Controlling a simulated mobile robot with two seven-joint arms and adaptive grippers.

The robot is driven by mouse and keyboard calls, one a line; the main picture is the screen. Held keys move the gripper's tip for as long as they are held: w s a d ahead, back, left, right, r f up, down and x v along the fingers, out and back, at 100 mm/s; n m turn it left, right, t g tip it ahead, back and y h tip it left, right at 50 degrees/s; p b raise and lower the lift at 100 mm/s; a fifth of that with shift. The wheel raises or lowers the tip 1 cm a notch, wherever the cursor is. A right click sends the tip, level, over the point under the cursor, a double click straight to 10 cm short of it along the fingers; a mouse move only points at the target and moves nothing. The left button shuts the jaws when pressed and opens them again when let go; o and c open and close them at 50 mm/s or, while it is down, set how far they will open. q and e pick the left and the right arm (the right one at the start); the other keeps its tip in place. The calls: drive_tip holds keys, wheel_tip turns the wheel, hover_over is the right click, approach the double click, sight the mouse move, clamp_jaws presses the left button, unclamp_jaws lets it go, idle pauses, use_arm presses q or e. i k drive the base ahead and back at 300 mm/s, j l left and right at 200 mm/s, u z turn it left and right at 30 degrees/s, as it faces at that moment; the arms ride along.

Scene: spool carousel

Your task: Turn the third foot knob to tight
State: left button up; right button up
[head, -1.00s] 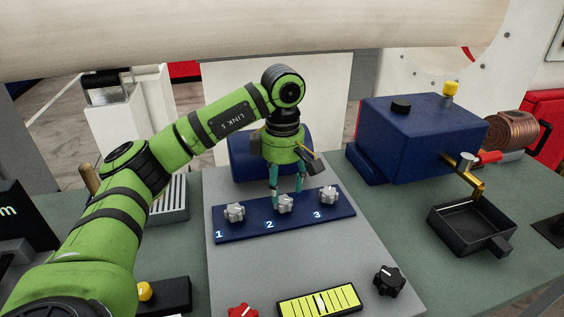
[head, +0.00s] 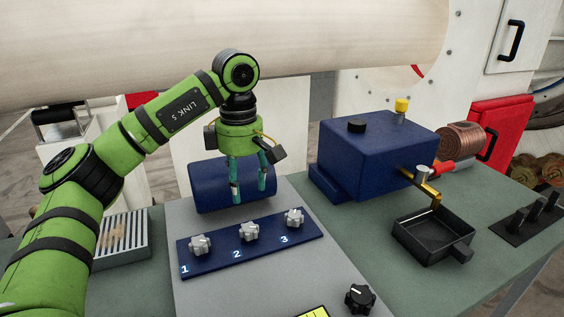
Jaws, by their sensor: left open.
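The third foot knob (head: 294,217) is a grey lobed knob at the right end of a blue strip (head: 268,246), beside the number 3. The second knob (head: 249,231) is in the middle and the first knob (head: 200,244) at the left end. My left gripper (head: 249,198) points down, open and empty, with its two teal fingers apart. It hangs above and behind the strip, in front of the blue cylinder, clear of all knobs. The third knob lies to the right of and below its fingertips in the picture. My right gripper is not in view.
A blue box (head: 375,150) with a yellow-topped post and brass spout stands to the right, above a black tray (head: 433,238). A blue cylinder (head: 205,188) lies behind the strip. A black knob (head: 359,298) sits at the front. The grey plate (head: 320,268) is bare right of the strip.

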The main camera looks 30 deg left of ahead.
sight(294, 217)
drive_tip(key=k+l, duration=1.2)
drive_tip(key=k, duration=0.05)
